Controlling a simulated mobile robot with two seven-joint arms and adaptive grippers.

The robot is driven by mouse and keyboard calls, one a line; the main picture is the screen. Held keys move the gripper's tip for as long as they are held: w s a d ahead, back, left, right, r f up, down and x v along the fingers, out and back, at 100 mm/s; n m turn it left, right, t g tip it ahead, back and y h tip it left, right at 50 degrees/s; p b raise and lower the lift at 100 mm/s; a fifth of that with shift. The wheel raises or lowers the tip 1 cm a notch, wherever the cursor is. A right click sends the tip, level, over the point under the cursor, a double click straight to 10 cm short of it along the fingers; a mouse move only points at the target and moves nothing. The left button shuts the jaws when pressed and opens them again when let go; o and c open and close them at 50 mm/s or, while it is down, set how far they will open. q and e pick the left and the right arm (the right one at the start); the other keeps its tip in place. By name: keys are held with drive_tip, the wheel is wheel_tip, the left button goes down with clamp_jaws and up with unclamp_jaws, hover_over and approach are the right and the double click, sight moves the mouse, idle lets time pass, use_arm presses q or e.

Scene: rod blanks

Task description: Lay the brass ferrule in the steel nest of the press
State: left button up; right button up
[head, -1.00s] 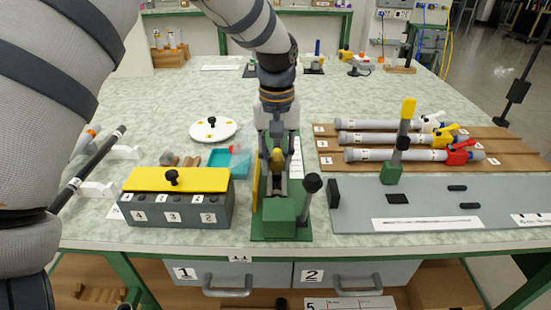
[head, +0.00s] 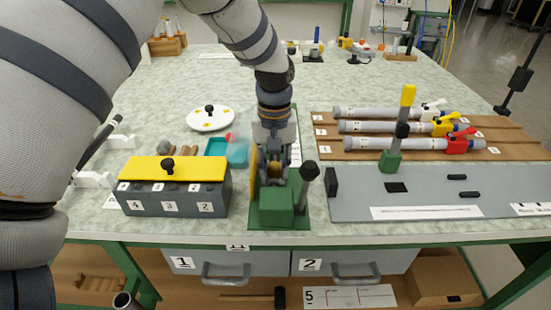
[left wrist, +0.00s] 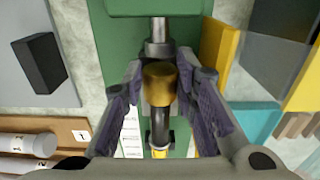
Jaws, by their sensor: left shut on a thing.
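The brass ferrule (left wrist: 160,84) is a short, gold-coloured cylinder between the fingers of my left gripper (left wrist: 162,101). In the head view the left gripper (head: 272,168) is low over the green press (head: 282,207), and its fingers hide most of the ferrule. In the left wrist view a steel rod (left wrist: 158,40) of the press lies in line with the ferrule on one side, and a dark cylindrical part (left wrist: 160,128) on the other. The steel nest is not clearly visible; I cannot tell whether the ferrule touches it. My right gripper is not in view.
A yellow panel (head: 254,174) stands at the press's left side and a black-knobbed lever (head: 306,185) at its right. A grey box with a yellow lid (head: 181,168) and a teal tray (head: 217,146) are left. A grey plate (head: 430,192) lies right.

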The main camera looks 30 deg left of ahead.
use_arm(q)
drive_tip(key=shift+f, duration=0.65)
idle(0.3)
drive_tip(key=o, duration=0.9)
drive_tip(key=shift+o, duration=0.2)
